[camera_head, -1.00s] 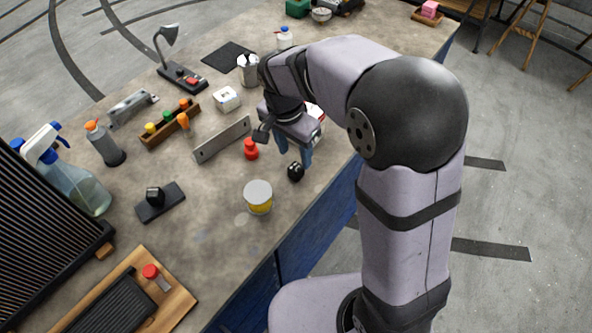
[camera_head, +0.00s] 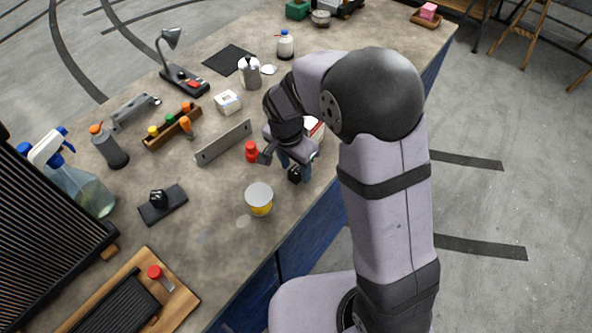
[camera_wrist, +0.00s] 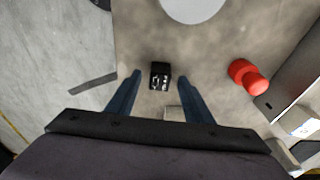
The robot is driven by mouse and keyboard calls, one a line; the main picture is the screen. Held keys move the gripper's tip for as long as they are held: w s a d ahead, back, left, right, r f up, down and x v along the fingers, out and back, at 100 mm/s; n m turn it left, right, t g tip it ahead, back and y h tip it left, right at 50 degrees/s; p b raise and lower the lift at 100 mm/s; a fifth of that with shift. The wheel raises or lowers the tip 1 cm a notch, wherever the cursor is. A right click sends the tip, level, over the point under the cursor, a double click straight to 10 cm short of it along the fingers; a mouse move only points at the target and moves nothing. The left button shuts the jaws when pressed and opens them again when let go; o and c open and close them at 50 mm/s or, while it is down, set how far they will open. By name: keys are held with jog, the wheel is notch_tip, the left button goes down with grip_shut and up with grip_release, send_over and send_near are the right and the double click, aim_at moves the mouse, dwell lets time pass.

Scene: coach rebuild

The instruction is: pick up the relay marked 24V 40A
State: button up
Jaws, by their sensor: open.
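A small black cube-shaped relay (camera_head: 294,175) sits on the workbench near its front edge, partly hidden by my gripper (camera_head: 295,169). In the wrist view the relay (camera_wrist: 160,75) shows pale marks on its face, too small to read. It lies between the tips of my two blue fingers (camera_wrist: 160,78), with a gap on each side. My gripper is open and holds nothing.
A long metal bar (camera_head: 223,142) lies behind the bottle. Bare bench lies left of the tub.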

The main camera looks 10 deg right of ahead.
jog(key=shift+w+d+f, duration=0.1)
jog(key=shift+f, duration=0.7)
jog(key=c, duration=1.1)
jog(key=shift+c, duration=0.2)
